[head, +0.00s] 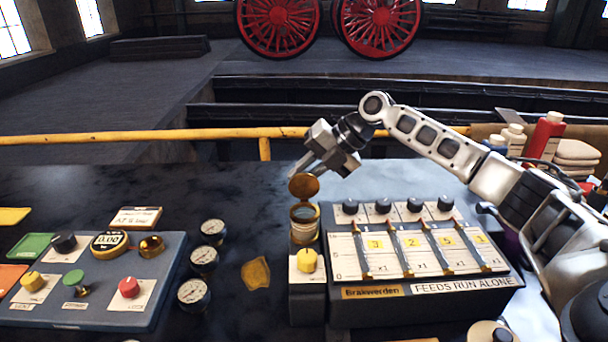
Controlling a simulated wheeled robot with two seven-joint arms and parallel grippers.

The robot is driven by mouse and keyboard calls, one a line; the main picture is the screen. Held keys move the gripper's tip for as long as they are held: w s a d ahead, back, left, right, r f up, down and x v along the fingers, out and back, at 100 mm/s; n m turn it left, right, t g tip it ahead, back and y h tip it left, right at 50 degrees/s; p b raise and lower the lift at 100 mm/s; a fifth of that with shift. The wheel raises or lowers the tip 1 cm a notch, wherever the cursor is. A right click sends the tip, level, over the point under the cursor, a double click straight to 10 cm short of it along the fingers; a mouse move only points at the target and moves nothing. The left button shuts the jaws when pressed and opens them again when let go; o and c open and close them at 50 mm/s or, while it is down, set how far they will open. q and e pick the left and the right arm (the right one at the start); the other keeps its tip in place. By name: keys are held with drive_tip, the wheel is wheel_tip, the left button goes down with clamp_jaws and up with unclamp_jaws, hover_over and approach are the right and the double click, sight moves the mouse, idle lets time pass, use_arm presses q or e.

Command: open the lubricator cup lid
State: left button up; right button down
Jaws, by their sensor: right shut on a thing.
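The lubricator cup (305,226) is a small brass-rimmed cup on a dark block left of the sloped feed panel. Its round brass lid (304,187) stands raised above the cup at the back, so the dark cup mouth shows. My right gripper (312,171) comes in from the upper right, with its fingers at the lid's upper edge. It is shut on the lid; the exact contact is partly hidden. My left gripper is not in view.
A yellow knob (307,260) sits just in front of the cup. The feed panel (412,292) with black knobs lies right. Several gauges (204,260) and a control panel (150,312) lie left. A red bottle (545,136) stands back right. A yellow rail (225,134) runs behind.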

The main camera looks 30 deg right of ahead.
drive_tip(key=shift+w+f+g, duration=0.1)
drive_tip(key=shift+w+g, duration=0.1)
drive_tip(key=shift+g, duration=0.1)
drive_tip(key=shift+d, duration=0.1)
idle(0.3)
drive_tip(key=c, duration=1.4)
unclamp_jaws()
drive_tip(key=shift+c, duration=0.2)
drive_tip(key=shift+d, duration=0.1)
drive_tip(key=b+v, duration=0.2)
drive_tip(key=v, duration=1.3)
drive_tip(key=shift+d+b, duration=0.35)
drive_tip(key=shift+d, duration=0.1)
